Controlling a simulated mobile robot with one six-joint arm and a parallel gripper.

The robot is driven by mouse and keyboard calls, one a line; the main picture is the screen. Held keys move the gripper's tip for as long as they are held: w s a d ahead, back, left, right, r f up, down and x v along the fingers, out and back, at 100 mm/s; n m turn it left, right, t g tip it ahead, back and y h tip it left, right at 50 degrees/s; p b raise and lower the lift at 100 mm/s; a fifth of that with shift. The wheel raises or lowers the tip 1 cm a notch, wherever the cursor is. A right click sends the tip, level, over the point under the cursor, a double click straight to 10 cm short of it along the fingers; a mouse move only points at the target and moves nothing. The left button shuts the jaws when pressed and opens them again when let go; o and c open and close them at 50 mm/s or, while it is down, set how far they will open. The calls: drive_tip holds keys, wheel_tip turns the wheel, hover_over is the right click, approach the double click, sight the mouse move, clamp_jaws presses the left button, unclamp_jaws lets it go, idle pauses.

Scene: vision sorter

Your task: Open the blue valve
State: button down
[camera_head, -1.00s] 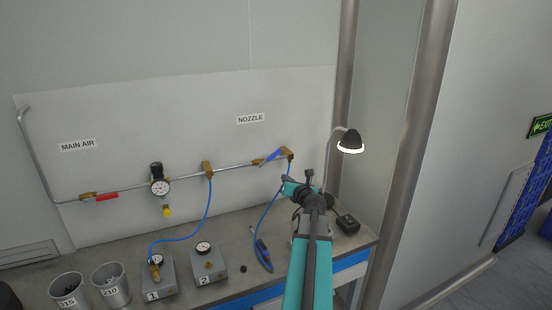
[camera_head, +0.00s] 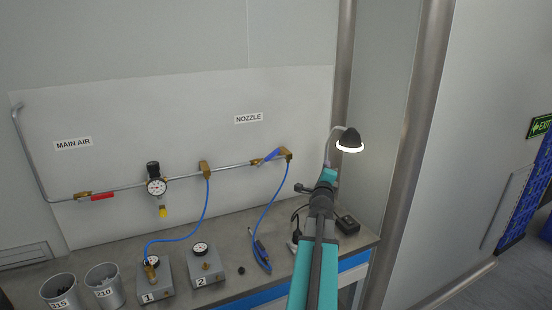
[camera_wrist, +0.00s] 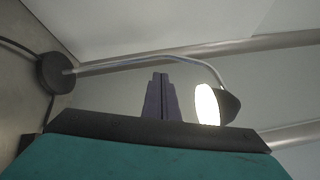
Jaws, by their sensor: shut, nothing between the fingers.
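The blue valve handle (camera_head: 269,156) sits on the wall pipe under the NOZZLE label (camera_head: 248,118), near the pipe's right end. It slants across its brass body, its left end lower. My gripper shows in the wrist view (camera_wrist: 160,76) with its dark fingers pressed together and nothing between them. In the head view, the end of my arm is right of the blue valve and apart from it, near the lamp's stem. The fingers are hard to make out there. The wrist view does not show the valve.
A desk lamp (camera_head: 348,140) stands close to my arm's end. Numbered blocks and grey cups (camera_head: 104,284) stand on the bench below.

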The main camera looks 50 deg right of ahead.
drive_tip(key=w+a+r+n+t+b, duration=0.1)
drive_tip(key=a+r+n+t, duration=0.25)
drive_tip(key=n, duration=0.55)
drive_tip(key=w+a+r+n+t+b, duration=0.15)
drive_tip(key=r+n+t, duration=0.3)
drive_tip(key=n, duration=0.45)
drive_tip(key=w+a+f+n+t+y+b, duration=0.1)
drive_tip(key=w+a+n+t+y, duration=0.1)
drive_tip(key=a+n+y, duration=0.3)
drive_tip(key=w+a+f+n+t+y, duration=0.2)
drive_tip(key=w+a+n+y, duration=0.2)
drive_tip(key=n, duration=1)
drive_tip(key=shift+w+a+t+y+b, duration=0.15)
drive_tip(key=shift+a+t+y+b, duration=0.25)
drive_tip(key=shift+a+y, duration=0.15)
drive_tip(key=shift+w, duration=0.1)
wheel_tip(320, 180, up, 2)
drive_tip(key=r+p, duration=0.1)
drive_tip(key=p, duration=0.2)
hover_over(268, 158)
drive_tip(key=s, duration=0.2)
drive_tip(key=shift+s+d+f, duration=0.1)
drive_tip(key=shift+s+f, duration=0.15)
drive_tip(key=shift+f, duration=0.65)
drive_tip(key=shift+s+d+f, duration=0.1)
drive_tip(key=shift+s+f, duration=0.15)
drive_tip(key=shift+f, duration=0.65)
